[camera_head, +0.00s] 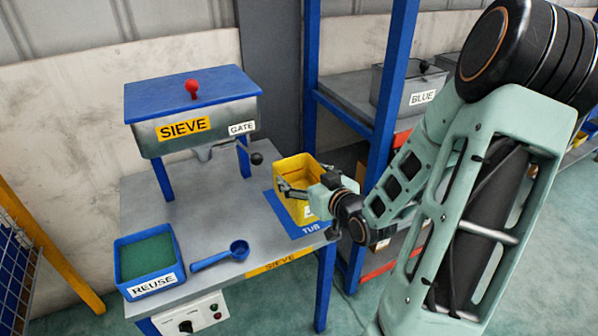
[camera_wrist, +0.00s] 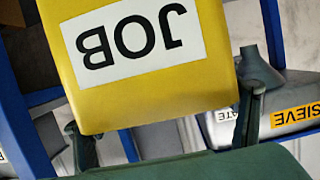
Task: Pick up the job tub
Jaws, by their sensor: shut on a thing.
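The job tub (camera_head: 294,166) is yellow and open-topped, and stands upright over the blue mat marked TUB (camera_head: 311,229) at the right of the grey table. My gripper (camera_head: 300,188) is shut on the tub from the right side. Its arm hides part of the tub's front and label. In the wrist view, the tub's yellow wall (camera_wrist: 215,65) fills the upper middle, with its white JOB label upside down. The gripper's fingers (camera_wrist: 168,125) show on either side of it. I cannot tell whether the tub's base touches the mat.
The sieve (camera_head: 195,125) stands on blue legs at the table's back, its gate handle (camera_head: 256,158) close to the tub. A blue REUSE tray (camera_head: 147,262) and blue scoop (camera_head: 222,257) lie at the front left. A blue rack post (camera_head: 393,85) rises behind my arm.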

